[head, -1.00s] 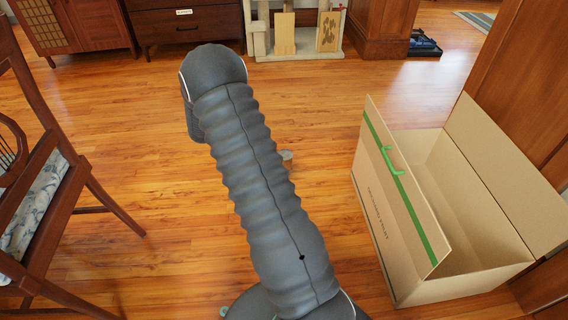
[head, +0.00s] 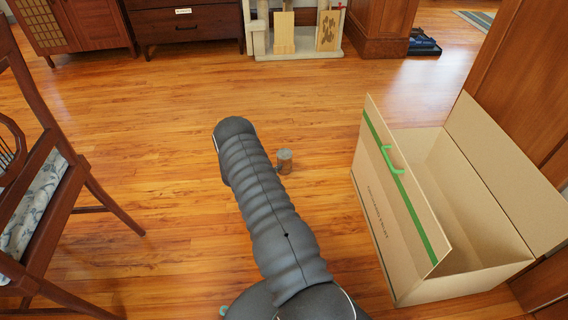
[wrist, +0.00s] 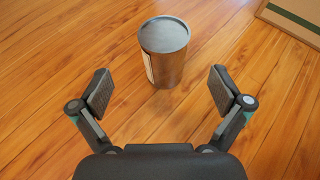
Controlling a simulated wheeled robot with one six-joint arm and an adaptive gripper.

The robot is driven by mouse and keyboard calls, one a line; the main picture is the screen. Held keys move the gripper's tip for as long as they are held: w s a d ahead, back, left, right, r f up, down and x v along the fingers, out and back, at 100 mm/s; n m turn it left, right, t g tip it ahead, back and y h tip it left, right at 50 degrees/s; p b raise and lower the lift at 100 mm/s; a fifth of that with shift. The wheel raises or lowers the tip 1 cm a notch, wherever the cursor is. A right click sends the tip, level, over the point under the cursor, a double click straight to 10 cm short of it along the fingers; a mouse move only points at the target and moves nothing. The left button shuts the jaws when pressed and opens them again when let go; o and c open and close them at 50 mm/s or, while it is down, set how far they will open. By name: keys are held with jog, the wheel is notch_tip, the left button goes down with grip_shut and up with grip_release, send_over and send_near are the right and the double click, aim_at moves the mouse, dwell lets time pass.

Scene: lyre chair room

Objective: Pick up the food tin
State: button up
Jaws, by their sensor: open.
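The food tin (head: 285,161) is a small grey metal cylinder standing upright on the wooden floor, just right of my arm in the head view. In the wrist view the tin (wrist: 165,52) stands ahead of my gripper (wrist: 160,92), slightly beyond the fingertips and near the middle between them. A pale label shows on its left side. My gripper is open and empty, its two fingers spread wide and apart from the tin. The head view does not show the fingers; my arm hides them.
An open cardboard box (head: 378,215) with a green stripe stands to the right. A wooden chair (head: 75,185) with a patterned seat is at the left. Drawers (head: 187,24) and a shelf unit stand at the back. The floor around the tin is clear.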

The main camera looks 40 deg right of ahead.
aim_at(282, 155)
jog(key=x, duration=0.3)
jog(key=shift+d+f, duration=0.2)
jog(key=shift+d, duration=0.15)
jog(key=shift+d+r+b+x, duration=0.1)
jog(key=shift+r+b+x, duration=0.15)
jog(key=shift+x, duration=1.05)
jog(key=shift+d+r+b+x, duration=0.1)
jog(key=shift+d+r+x, duration=0.1)
jog(key=shift+x, duration=1.1)
jog(key=shift+s, duration=0.2)
jog(key=c, duration=1.2)
